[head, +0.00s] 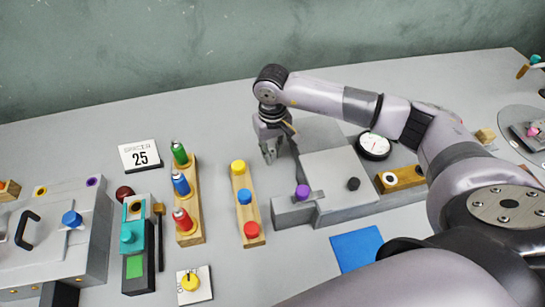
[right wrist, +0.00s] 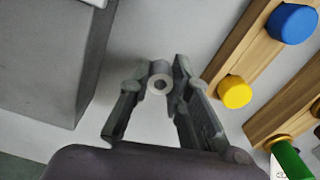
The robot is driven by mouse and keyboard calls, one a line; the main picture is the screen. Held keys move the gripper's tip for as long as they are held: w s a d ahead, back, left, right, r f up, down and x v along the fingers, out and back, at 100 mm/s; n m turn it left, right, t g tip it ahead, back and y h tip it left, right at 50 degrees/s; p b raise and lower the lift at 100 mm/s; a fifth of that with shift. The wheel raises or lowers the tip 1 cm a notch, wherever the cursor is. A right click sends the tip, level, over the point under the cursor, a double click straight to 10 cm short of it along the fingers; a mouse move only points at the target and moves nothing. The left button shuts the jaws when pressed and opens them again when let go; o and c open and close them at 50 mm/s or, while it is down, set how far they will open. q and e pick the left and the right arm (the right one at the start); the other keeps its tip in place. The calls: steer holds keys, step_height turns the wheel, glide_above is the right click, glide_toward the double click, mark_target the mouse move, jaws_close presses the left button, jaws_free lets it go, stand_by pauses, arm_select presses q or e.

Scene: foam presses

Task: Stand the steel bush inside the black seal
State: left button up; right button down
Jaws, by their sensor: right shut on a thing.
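The steel bush (right wrist: 160,84) is a small grey cylinder with a round hole, seen end-on in the right wrist view. My right gripper (head: 269,153) is shut on it, above the table and left of the grey stepped block; its fingers also show in the right wrist view (right wrist: 158,98). In the head view the bush is too hidden to make out. A dark ring around a pale centre (head: 390,178) sits in a wooden block; a small black round piece (head: 353,184) is on the grey block. I cannot tell which is the black seal. My left gripper is not in view.
The grey stepped block (head: 335,172) carries a purple knob (head: 302,191). A wooden rack (head: 246,205) with yellow, blue and red caps stands left of my gripper. A dial (head: 374,145) and blue mat (head: 356,248) lie right. Table behind the gripper is clear.

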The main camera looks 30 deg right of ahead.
mark_target(272, 167)
step_height(272, 167, down, 4)
steer(key=shift+r+p, duration=0.15)
steer(key=shift+p, duration=0.3)
steer(key=shift+f+b, duration=0.3)
steer(key=shift+f, duration=0.1)
steer(key=c, duration=1.5)
jaws_free()
steer(key=shift+r, duration=0.1)
